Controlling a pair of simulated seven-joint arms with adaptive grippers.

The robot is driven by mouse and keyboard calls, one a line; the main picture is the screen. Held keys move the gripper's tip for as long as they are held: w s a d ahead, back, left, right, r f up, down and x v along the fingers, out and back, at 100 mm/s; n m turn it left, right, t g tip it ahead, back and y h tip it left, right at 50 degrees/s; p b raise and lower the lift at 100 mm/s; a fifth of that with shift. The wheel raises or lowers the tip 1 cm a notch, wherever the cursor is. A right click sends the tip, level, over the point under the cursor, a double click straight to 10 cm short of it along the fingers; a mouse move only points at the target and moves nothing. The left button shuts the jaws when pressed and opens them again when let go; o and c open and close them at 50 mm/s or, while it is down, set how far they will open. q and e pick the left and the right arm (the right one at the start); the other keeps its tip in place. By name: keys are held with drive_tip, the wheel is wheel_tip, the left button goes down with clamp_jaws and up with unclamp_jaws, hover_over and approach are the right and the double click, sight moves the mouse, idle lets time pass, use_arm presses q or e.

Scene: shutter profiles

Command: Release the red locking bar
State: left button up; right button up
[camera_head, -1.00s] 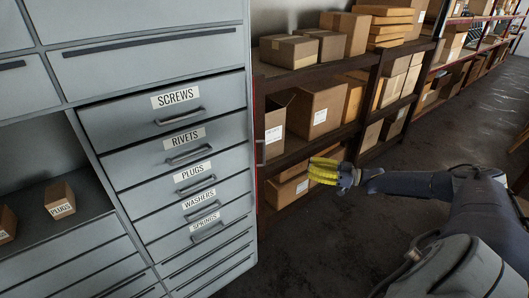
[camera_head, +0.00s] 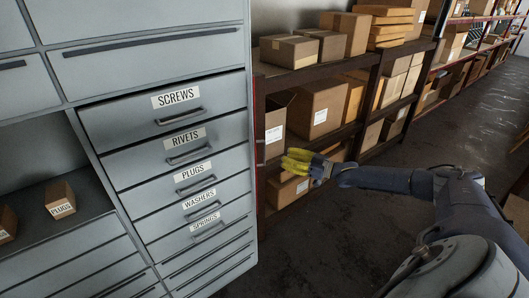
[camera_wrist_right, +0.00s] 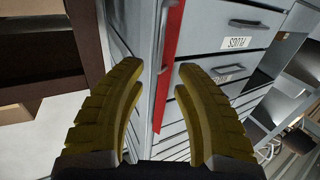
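The red locking bar (camera_wrist_right: 172,45) runs down the cabinet's edge between my fingers in the right wrist view. A grey handle (camera_wrist_right: 163,38) stands out beside it. In the head view the bar shows only as a thin red edge on the cabinet's right side, with the small handle (camera_head: 260,152) there. My right gripper (camera_head: 286,161), with yellow fingers, is just right of that handle. In the right wrist view its fingers (camera_wrist_right: 160,70) are apart with nothing between them, and I see no contact with the bar or handle. My left gripper is out of view.
The grey cabinet (camera_head: 125,90) has labelled drawers, all looking closed. A dark shelf rack (camera_head: 340,62) with cardboard boxes stands close behind my right gripper. Open floor (camera_head: 350,235) lies right of the cabinet.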

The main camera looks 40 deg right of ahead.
drive_tip(key=x, duration=1)
drive_tip(key=shift+w+a+f, duration=0.1)
drive_tip(key=shift+w, duration=0.1)
clamp_jaws()
